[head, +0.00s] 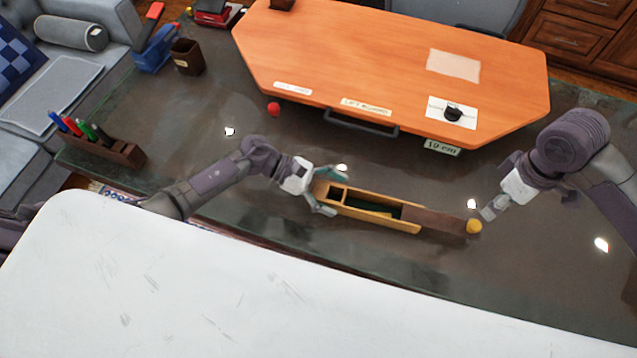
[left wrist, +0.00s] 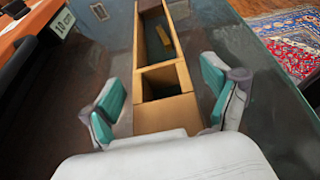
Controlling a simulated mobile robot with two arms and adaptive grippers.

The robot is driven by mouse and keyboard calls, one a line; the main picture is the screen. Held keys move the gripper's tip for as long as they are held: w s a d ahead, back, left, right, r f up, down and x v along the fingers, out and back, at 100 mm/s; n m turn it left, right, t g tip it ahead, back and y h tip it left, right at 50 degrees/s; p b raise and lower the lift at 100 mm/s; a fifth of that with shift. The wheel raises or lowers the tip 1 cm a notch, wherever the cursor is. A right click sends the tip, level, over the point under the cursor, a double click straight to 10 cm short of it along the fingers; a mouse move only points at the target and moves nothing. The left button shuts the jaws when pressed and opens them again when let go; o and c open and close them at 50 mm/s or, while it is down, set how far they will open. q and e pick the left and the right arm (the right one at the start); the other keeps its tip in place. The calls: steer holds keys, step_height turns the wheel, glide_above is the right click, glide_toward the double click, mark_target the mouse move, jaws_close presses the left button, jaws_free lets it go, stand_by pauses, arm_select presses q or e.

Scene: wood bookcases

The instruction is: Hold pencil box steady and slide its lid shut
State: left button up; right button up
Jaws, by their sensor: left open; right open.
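A long, narrow wooden pencil box (head: 350,210) lies on the dark table in the middle of the head view. Its dark lid (head: 437,220) is slid partly out to the right, so the left part of the box is uncovered. A yellow knob (head: 474,226) is at the lid's right end. My left gripper (head: 328,191) is open around the box's left end. In the left wrist view the box (left wrist: 165,108) lies between the open fingers, with gaps visible on both sides. My right gripper (head: 485,209) is just right of the knob; contact cannot be told.
An orange board (head: 390,50) with a dark handle lies behind the box. A pen holder (head: 115,148), a brown cup (head: 187,57) and a red ball (head: 274,109) are to the left. A white surface (head: 200,290) fills the front.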

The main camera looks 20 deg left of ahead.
arm_select(q)
steer(key=shift+d+f, duration=0.2)
steer(key=shift+d, duration=0.3)
steer(key=c, duration=1.3)
steer(key=shift+c, duration=0.8)
arm_select(e)
steer(key=shift+o, duration=1.4)
